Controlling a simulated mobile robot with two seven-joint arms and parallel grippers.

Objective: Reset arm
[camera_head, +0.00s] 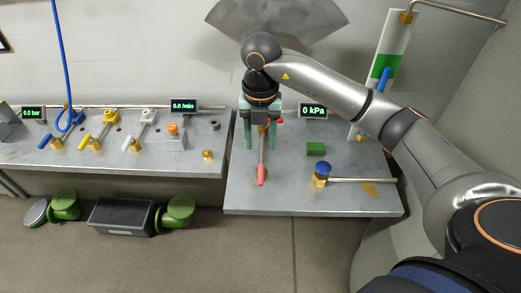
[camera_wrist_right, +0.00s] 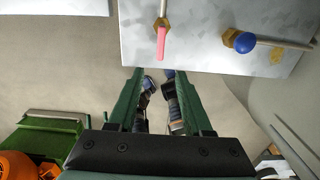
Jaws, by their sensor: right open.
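My right arm reaches in from the right in the head view, over the right-hand metal bench (camera_head: 300,195). My right gripper (camera_head: 261,147) points down with its two green fingers apart and nothing held between them. A lever with a pink-red tip (camera_head: 261,175) shows below and between the fingers in the head view. In the right wrist view the open fingers (camera_wrist_right: 158,74) frame the bench's front edge, and the pink tip (camera_wrist_right: 161,44) lies beyond them. My left gripper is in neither view.
A blue-knobbed valve (camera_head: 322,168), a green block (camera_head: 316,149) and a 0 kPa display (camera_head: 313,111) are on the right bench. The left bench (camera_head: 110,165) holds several valves. A grey bin (camera_head: 122,217) stands on the floor. A gap separates the benches.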

